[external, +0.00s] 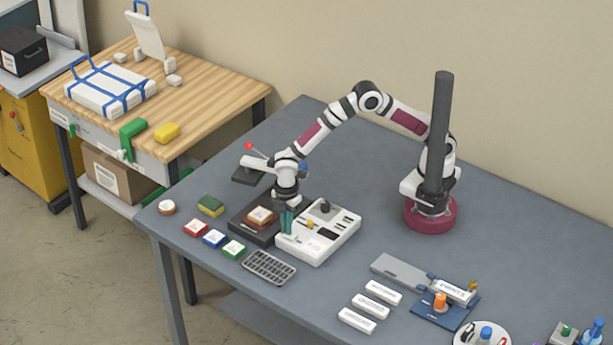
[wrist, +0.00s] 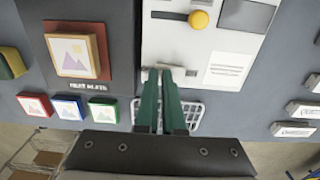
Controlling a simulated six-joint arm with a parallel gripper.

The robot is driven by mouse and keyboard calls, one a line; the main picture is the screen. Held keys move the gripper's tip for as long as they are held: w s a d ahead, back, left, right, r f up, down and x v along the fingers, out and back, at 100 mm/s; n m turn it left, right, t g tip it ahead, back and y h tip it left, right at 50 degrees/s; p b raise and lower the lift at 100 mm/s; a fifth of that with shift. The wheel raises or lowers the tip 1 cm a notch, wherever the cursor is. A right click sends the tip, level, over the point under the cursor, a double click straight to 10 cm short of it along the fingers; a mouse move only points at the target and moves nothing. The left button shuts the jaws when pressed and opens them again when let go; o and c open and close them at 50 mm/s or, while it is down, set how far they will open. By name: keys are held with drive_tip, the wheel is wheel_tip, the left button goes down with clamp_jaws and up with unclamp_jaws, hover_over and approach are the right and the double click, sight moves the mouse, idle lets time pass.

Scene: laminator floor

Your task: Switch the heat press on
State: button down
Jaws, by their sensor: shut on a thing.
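The heat press has a dark base (external: 243,229) with a framed picture piece (external: 261,214) on it, and a dark upper plate (external: 247,177) swung up behind with a red-knobbed lever. Beside it is a white control box (external: 318,247) with a black knob, a yellow knob (wrist: 199,19) and dark panels. My gripper (external: 286,233) is low at the box's near left edge, its teal fingers pointing down. In the wrist view my gripper (wrist: 161,76) is shut on a small pale switch lever (wrist: 181,73) at the box edge. The fingers hide part of the lever.
Red, blue and green picture tiles (external: 214,238) and a wire rack (external: 269,267) lie in front. A sponge (external: 210,205) and a round piece are at left. White labelled bars (external: 370,306) and a blue fixture are at right. Clear table lies behind the box.

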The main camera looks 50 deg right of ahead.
sight(292, 235)
drive_tip(key=shift+s+f, duration=0.2)
drive_tip(key=shift+s, duration=0.85)
drive_tip(key=shift+d, duration=0.1)
wheel_tip(292, 235, up, 14)
drive_tip(key=shift+a+r, duration=0.2)
drive_tip(key=shift+w, duration=0.1)
drive_tip(key=shift+w+a+r, duration=0.1)
drive_tip(key=shift+w, duration=0.6)
